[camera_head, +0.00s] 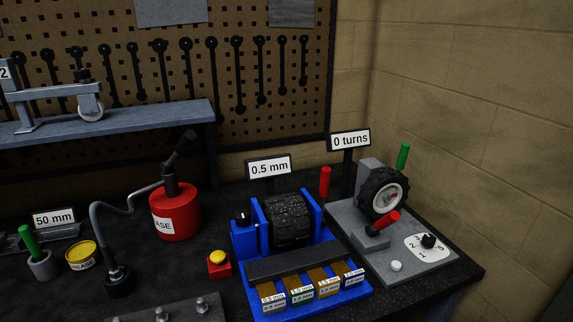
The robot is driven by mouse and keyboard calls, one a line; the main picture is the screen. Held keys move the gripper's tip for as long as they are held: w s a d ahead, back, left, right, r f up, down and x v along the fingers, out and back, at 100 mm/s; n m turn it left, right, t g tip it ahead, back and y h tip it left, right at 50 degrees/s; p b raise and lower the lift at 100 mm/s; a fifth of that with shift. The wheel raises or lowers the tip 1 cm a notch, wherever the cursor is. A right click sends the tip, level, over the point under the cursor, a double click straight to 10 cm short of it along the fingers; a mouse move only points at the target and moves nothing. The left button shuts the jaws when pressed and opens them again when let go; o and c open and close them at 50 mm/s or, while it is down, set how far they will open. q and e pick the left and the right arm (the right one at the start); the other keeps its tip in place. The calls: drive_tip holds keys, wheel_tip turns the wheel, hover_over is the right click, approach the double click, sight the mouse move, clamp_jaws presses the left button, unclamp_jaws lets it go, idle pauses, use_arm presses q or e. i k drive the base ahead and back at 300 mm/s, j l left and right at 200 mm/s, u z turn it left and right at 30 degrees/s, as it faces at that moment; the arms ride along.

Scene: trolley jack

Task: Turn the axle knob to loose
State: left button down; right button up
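No knob in view carries a readable "loose" mark, so I cannot tell which one is the axle knob. A black dial knob (429,241) sits on a white numbered plate (441,250) on the grey stand at the right. A small black knob (241,217) tops the left post of the blue fixture (245,242). A dark knob-like part (83,75) sits above the small wheel (91,107) of the grey jack frame (58,93) on the shelf. Neither of my grippers is in view.
A red grease can (174,213), yellow tin (82,256) and red box with a yellow button (219,260) stand on the dark bench. The grey stand (365,262) bears a black wheel, with a "0 turns" sign (349,141) behind. A brick wall bounds the right.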

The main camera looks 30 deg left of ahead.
sight(242, 217)
drive_tip(key=u, duration=1.25)
